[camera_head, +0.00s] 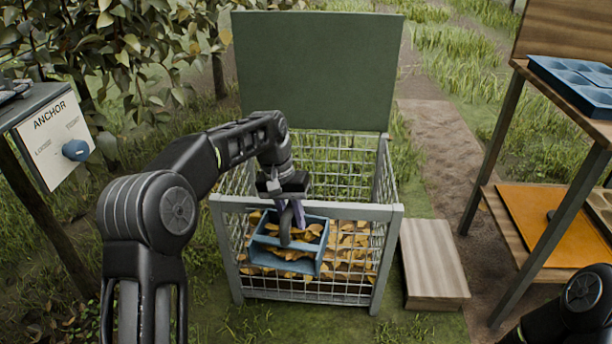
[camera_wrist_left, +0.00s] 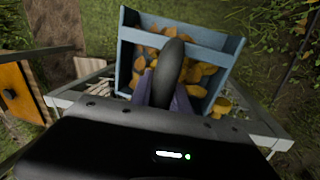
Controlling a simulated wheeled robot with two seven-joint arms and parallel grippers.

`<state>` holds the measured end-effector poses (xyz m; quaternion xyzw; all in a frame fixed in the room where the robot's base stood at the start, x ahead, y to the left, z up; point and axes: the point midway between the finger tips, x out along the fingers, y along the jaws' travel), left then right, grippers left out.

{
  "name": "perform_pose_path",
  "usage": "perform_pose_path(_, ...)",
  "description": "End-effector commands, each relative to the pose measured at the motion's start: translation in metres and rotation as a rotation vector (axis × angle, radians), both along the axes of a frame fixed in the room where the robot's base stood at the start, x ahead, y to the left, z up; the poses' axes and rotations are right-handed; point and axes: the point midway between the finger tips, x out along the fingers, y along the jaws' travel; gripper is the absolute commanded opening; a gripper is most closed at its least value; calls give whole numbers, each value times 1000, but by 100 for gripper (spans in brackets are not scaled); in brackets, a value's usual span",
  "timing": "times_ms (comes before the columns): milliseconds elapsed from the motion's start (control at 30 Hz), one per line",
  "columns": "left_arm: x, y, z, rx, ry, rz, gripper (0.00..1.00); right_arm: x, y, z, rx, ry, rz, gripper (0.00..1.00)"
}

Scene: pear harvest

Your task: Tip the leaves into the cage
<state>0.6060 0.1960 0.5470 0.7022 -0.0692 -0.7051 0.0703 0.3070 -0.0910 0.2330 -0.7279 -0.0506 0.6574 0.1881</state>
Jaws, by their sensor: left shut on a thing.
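My left gripper (camera_head: 291,202) is shut on the blue tray (camera_head: 282,264) and holds it at the front of the wire cage (camera_head: 388,235). The tray looks tilted, with orange-brown leaves (camera_head: 291,254) showing within its outline. More leaves (camera_head: 352,262) show through the mesh low in the cage. In the left wrist view, the tray (camera_wrist_left: 228,55) lies beyond my gripper (camera_wrist_left: 166,85), with leaves (camera_wrist_left: 201,70) showing inside its walls and a few past its edge. A dark rounded part between the fingers hides some of the tray. My right gripper is out of view.
The cage's dark green lid (camera_head: 318,70) stands open at the back. A wooden block (camera_head: 431,262) lies right of the cage. A shelf with a blue compartment tray (camera_head: 580,82) stands farther right. An ANCHOR box (camera_head: 58,135) with a blue knob is at left.

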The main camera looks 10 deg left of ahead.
Motion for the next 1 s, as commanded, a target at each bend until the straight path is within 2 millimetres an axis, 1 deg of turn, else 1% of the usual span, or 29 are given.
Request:
perform_pose_path(100,2,3,0,2,-6,-2,0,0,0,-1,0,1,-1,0)
perform_pose_path(500,3,3,1,3,-10,-1,0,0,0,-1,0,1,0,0)
perform_pose_path(600,1,3,5,3,-13,-2,0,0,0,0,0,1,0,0)
perform_pose_path(667,-5,3,12,2,-14,-1,0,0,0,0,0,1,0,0)
perform_pose_path(800,-29,3,38,2,-14,-1,0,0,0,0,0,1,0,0)
perform_pose_path(900,-48,3,54,2,-11,-1,0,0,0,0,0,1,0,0)
perform_pose_path(1000,-58,3,60,2,-6,-2,0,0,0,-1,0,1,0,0)
